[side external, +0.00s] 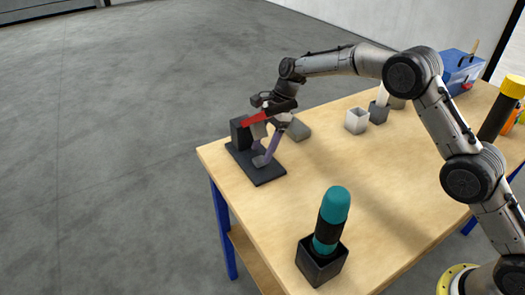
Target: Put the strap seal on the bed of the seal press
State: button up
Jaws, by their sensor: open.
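The seal press stands at the table's far left corner, with a dark flat base (265,176), a dark upright block (240,132) and a red lever (256,117). My gripper (260,155) points down over the press base, with its fingers apart. Its fingertips are low, close to the base beside the dark block; I cannot tell whether they touch it. I cannot make out the strap seal for certain; it may be small or hidden by the fingers or the press.
A grey block (299,129) lies behind the press. A white open box (356,121) and a dark holder (378,112) stand further back. A teal-topped cylinder (334,206) stands in a black box (321,262) in front. A blue toolbox (461,70) is at the far right. The middle table is clear.

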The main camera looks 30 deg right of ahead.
jog(key=v, duration=1.1)
jog(key=shift+d+r, duration=0.2)
jog(key=shift+r, duration=0.05)
jog(key=s+d+r+n+t+h, duration=0.1)
jog(key=s+d+r+n, duration=0.2)
jog(key=s, duration=0.4)
jog(key=s+d+r+n+t, duration=0.1)
jog(key=s+r+n, duration=0.2)
jog(key=s+r, duration=0.25)
jog(key=s+d+r+n+t+h, duration=0.1)
jog(key=s+d+r+n, duration=0.25)
jog(key=s, duration=0.35)
jog(key=s+d+f+n+t+h, duration=0.1)
jog(key=s+d+f+n, duration=0.1)
jog(key=s, duration=0.8)
jog(key=s+d+f+n+t+h, duration=0.1)
jog(key=s+f+n, duration=0.3)
jog(key=s, duration=0.7)
jog(key=shift+s+d+f+n+t, duration=0.3)
jog(key=shift+d+n, duration=0.2)
jog(key=shift+n, duration=0.75)
